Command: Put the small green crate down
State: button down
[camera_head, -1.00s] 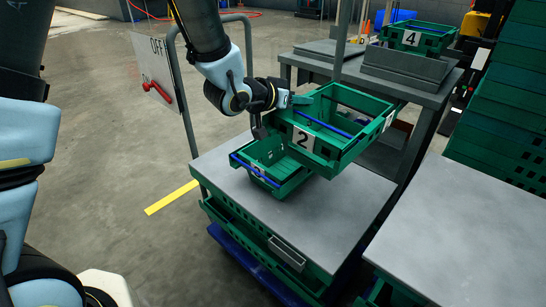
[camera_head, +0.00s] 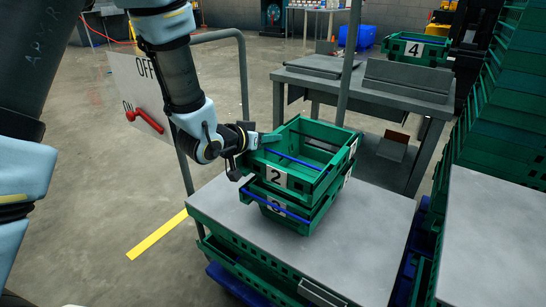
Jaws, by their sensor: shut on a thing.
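The small green crate marked 2 (camera_head: 300,186) is empty as far as I can see, with a blue bar across it. My gripper (camera_head: 262,143) is shut on its left rim. The crate is roughly level, directly over a second green crate (camera_head: 311,219) with a blue bar. That lower crate stands on the grey top of the cart (camera_head: 372,235). The two crates look nearly in line, one above the other. I cannot tell whether the upper one rests on the lower one or hangs just above it.
A lever panel marked OFF (camera_head: 138,88) stands at the left behind the cart's rail. A grey table (camera_head: 400,98) behind holds a green crate marked 4 (camera_head: 420,50). Tall green crate stacks stand at the right. The cart top is clear in front and right of the crates.

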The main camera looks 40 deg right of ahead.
jog(key=shift+f, duration=2.15)
jog(key=shift+f+b, duration=0.2)
jog(key=shift+b, duration=0.1)
jog(key=c, duration=0.7)
grip_release()
jog(key=shift+c, duration=0.2)
jog(key=shift+r, duration=0.15)
